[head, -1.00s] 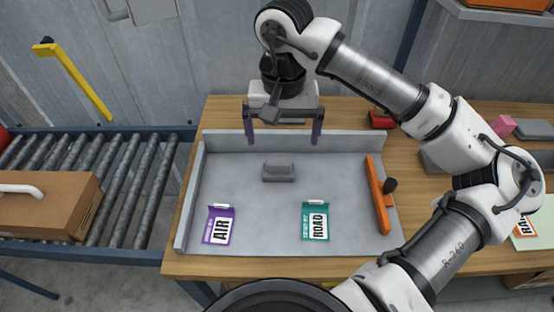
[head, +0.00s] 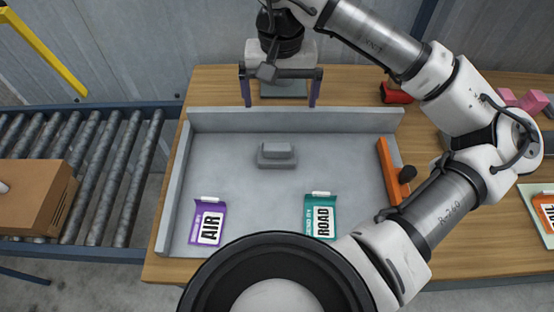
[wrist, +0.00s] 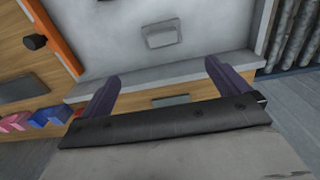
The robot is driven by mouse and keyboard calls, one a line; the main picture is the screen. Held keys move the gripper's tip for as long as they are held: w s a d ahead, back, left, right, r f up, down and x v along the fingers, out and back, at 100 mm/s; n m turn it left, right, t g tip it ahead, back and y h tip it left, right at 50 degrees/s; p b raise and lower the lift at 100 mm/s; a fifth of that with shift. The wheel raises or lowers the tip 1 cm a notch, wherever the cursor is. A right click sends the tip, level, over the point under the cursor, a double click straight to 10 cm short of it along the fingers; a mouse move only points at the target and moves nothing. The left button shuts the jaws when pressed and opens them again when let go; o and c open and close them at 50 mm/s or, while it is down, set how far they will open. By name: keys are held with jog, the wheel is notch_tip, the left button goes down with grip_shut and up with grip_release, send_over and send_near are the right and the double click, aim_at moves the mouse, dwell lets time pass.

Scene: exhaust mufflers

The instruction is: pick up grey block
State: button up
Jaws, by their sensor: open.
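The grey block (head: 277,154) sits on the floor of the grey tray (head: 230,181), near the middle and toward the back. In the wrist view the grey block (wrist: 161,34) lies beyond the fingertips at the top. My gripper (head: 281,104) is open and empty, above the tray's back wall, with its two purple fingers spread wide. In the wrist view my gripper (wrist: 160,76) has nothing between its fingers. The gripper is apart from the block.
An orange bar (head: 389,171) with a black knob lines the right side. A roller conveyor (head: 75,170) with a cardboard box (head: 38,196) is at left. Pink blocks (head: 533,101) lie at right.

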jog(key=b, duration=0.3)
send_over(277, 145)
notch_tip(277, 145, down, 4)
jog(key=f, duration=0.3)
jog(key=f+p, duration=0.1)
jog(key=f, duration=0.4)
jog(key=shift+d+f, duration=0.25)
jog(key=shift+f, duration=0.1)
jog(key=shift+a+f+p, duration=0.1)
jog(key=shift+f+p, duration=0.45)
jog(key=shift+p, duration=0.1)
jog(key=shift+a+f+p, duration=0.15)
jog(key=shift+f+p, duration=0.45)
jog(key=shift+f, duration=1.5)
jog(key=c, duration=0.9)
